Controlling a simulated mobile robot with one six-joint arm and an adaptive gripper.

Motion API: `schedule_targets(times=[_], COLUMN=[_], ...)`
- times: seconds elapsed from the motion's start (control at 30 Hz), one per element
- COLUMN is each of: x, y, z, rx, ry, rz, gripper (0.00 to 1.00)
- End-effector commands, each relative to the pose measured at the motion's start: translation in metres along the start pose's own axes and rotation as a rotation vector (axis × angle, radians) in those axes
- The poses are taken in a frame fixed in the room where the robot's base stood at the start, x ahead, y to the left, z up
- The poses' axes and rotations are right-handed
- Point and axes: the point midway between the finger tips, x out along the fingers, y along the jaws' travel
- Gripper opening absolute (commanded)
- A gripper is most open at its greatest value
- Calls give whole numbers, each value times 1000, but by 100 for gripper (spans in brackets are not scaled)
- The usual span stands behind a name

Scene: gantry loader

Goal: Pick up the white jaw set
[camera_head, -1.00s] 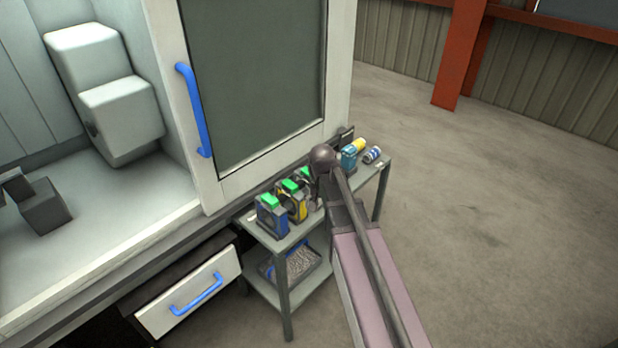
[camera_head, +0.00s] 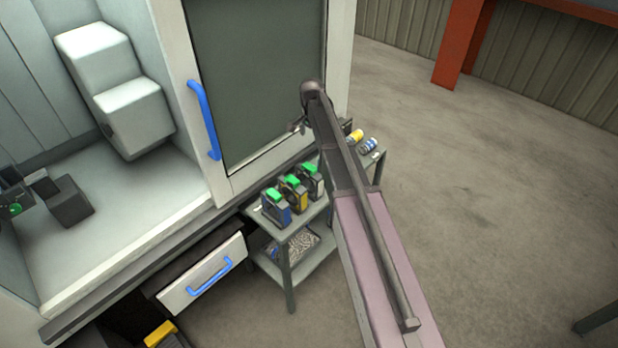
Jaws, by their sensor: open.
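The white jaw set (camera_head: 318,187), dark with a green top and a whitish side, stands on the top shelf of a grey cart (camera_head: 286,238). It is the rightmost of three similar sets in a row, close beside my arm. The yellow jaw set (camera_head: 300,201) and the blue jaw set (camera_head: 282,215) stand to its left. My gripper (camera_head: 297,127) shows only partly below the arm's raised end. It is open, above and apart from the jaw sets, in front of the machine door. My arm hides much of the gripper and the shelf's right part.
The machine door with a blue handle (camera_head: 204,118) rises behind the cart. A yellow-topped can (camera_head: 356,135) and a blue-and-white can (camera_head: 368,145) stand at the shelf's far end. An open drawer (camera_head: 203,275) is left of the cart.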

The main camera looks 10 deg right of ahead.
Motion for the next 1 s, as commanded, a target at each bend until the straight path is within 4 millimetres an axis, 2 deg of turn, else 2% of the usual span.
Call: schedule_targets(times=[0.47, 1.0], x=[5, 44], y=[1, 1], z=[0, -1], rx=[1, 1], ry=[0, 0], rz=[0, 0], gripper=[100, 100])
